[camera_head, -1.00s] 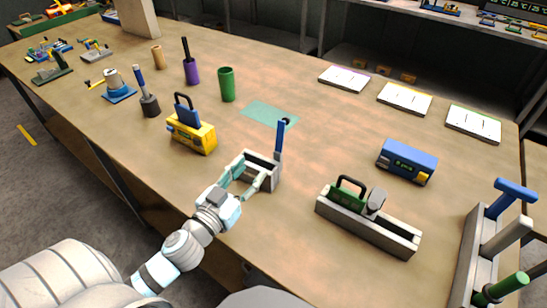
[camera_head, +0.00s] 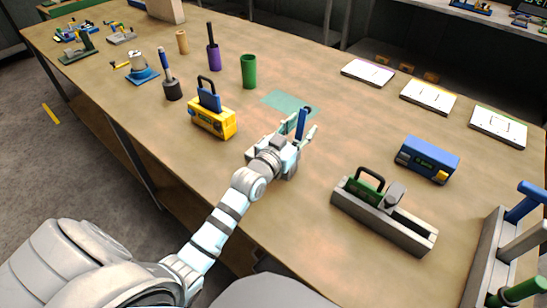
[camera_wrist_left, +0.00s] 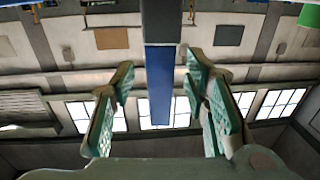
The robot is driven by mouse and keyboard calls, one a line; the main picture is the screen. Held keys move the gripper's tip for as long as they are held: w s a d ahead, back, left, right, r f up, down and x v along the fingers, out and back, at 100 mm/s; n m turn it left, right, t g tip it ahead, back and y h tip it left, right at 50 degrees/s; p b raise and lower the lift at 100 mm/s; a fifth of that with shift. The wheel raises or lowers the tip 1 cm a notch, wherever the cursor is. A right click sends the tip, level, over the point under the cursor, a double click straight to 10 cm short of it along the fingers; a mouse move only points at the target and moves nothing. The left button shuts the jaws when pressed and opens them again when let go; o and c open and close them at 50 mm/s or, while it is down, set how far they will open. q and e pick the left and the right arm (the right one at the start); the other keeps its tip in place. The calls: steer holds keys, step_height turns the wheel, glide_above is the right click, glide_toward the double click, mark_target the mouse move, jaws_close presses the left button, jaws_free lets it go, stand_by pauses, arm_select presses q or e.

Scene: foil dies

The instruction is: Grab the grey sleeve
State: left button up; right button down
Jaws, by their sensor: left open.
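My left gripper (camera_head: 299,126) is open, its fingers on either side of an upright blue bar (camera_head: 302,122) without visibly closing on it. The bar shows between the two green-padded fingers in the left wrist view (camera_wrist_left: 159,85). The grey box-like holder at the bar's foot is mostly hidden by my gripper and wrist. Several things are grey, and I cannot tell for sure which is the grey sleeve: a dark grey cup (camera_head: 172,91) with a blue-handled tool stands at the left, and a grey block (camera_head: 395,194) sits in the long grey tray (camera_head: 405,233). My right gripper is not in view.
A yellow box (camera_head: 212,121) with a black handle stands left of my gripper. A purple cup (camera_head: 213,60) and a green cup (camera_head: 249,71) stand behind it. A blue box (camera_head: 427,158) is at the right. A teal mat (camera_head: 285,101) lies just beyond the gripper.

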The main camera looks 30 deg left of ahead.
arm_select(q)
jaws_close()
stand_by(0.3)
